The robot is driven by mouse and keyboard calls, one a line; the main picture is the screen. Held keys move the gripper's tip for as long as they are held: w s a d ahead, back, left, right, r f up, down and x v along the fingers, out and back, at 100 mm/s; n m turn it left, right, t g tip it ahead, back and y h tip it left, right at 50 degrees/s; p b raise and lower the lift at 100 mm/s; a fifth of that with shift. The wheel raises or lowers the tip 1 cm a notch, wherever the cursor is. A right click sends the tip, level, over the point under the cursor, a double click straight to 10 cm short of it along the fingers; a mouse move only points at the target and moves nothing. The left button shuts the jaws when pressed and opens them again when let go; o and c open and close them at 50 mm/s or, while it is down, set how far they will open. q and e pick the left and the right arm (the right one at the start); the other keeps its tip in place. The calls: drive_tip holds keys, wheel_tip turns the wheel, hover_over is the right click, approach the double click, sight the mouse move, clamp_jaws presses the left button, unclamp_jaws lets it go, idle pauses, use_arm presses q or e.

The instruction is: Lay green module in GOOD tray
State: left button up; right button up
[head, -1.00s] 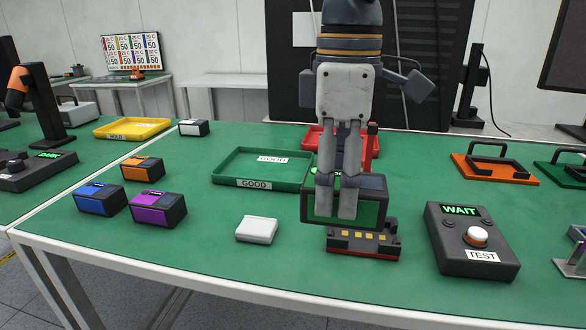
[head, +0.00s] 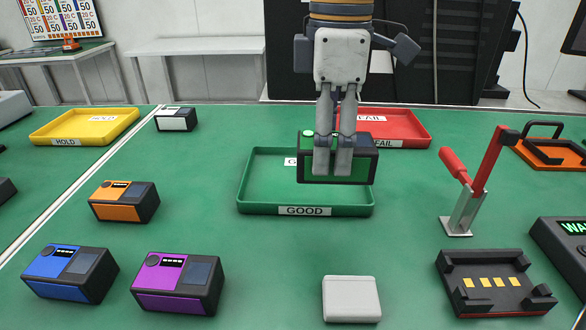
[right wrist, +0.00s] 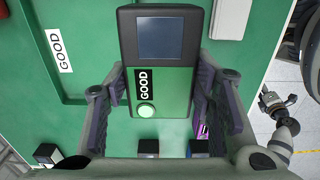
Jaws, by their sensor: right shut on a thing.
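The green module (head: 362,168) is a dark-cased box with green faces and a small dark screen. My right gripper (head: 333,168) is shut on it, with both fingers against its sides. In the head view it overlaps the right rear part of the GOOD tray (head: 258,209), a shallow green tray, and appears held above it. The gripper hides part of the module and the tray's far right corner. In the right wrist view, the module (right wrist: 172,75) sits between the fingers, screen and round button facing the camera. My left gripper is not in view.
The red FAIL tray (head: 408,130) is just behind, and the yellow HOLD tray (head: 65,141) is far left. Orange (head: 120,203), blue (head: 68,275) and purple (head: 178,285) modules stand left. An empty dark fixture (head: 495,283) and red-handled lever (head: 487,160) are right.

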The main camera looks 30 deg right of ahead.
drive_tip(key=w+f, duration=0.2)
drive_tip(key=w, duration=0.1)
drive_tip(key=w+d+f, duration=0.1)
drive_tip(key=w+f, duration=0.2)
drive_tip(key=w+d+f, duration=0.1)
drive_tip(key=w+f, duration=0.1)
drive_tip(key=w, duration=0.2)
drive_tip(key=shift+f, duration=0.35)
drive_tip(key=shift+w+f, duration=0.15)
drive_tip(key=shift+f, duration=0.2)
drive_tip(key=shift+w+d+f, duration=0.1)
drive_tip(key=shift+w+f, duration=0.05)
drive_tip(key=shift+f, duration=1.45)
drive_tip(key=shift+f, duration=0.1)
drive_tip(key=o, duration=1.3)
wheel_tip(320, 180, up, 12)
drive_tip(key=shift+r, duration=0.15)
